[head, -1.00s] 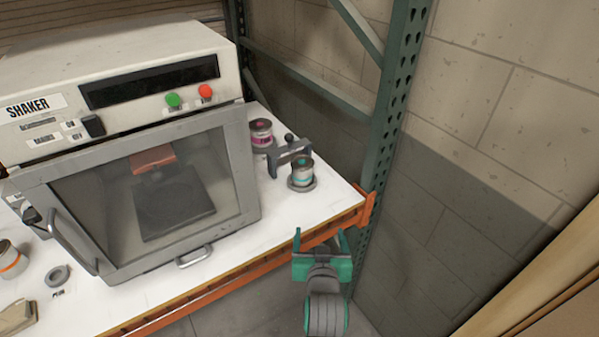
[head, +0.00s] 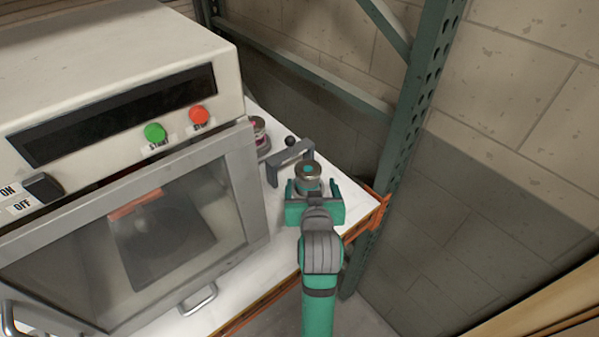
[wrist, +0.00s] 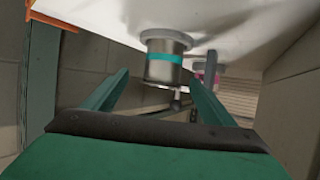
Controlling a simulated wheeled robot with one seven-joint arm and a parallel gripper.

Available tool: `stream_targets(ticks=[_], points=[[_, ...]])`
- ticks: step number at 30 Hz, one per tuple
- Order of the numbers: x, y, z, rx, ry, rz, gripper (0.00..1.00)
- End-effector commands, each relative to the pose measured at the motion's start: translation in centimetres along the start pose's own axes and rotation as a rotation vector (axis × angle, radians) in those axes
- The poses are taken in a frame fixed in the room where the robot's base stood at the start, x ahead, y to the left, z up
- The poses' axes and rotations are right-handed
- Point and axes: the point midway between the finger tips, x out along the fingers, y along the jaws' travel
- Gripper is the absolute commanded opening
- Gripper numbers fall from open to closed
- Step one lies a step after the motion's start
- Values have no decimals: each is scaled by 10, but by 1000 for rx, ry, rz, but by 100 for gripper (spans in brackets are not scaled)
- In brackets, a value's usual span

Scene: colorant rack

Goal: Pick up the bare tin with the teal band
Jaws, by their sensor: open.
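The bare tin with the teal band (wrist: 165,62) is metallic grey and shows between the fingers in the wrist view, a little beyond their tips. In the head view the tin (head: 308,172) stands on the white bench top near its right end, its lower part hidden behind my gripper. My gripper (head: 315,196) is open, with one finger on each side of the tin's line. In the wrist view my gripper (wrist: 158,78) holds nothing. Whether the fingertips overlap the tin's side I cannot tell.
A grey bracket with a black knob (head: 290,160) stands close behind and left of the tin. A tin with a magenta band (head: 259,133) is farther back, partly hidden by the shaker (head: 110,120). A green rack upright (head: 405,130) rises to the right, by the orange beam (head: 375,212).

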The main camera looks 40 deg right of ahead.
Motion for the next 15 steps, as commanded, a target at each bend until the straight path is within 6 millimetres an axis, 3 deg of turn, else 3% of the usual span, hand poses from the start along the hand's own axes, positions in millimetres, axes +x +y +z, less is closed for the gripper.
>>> stream_targets(ticks=[10, 15], points=[[44, -3, 0, -1, -1, -3, 78], [55, -3, 1, -1, 0, -4, 78]])
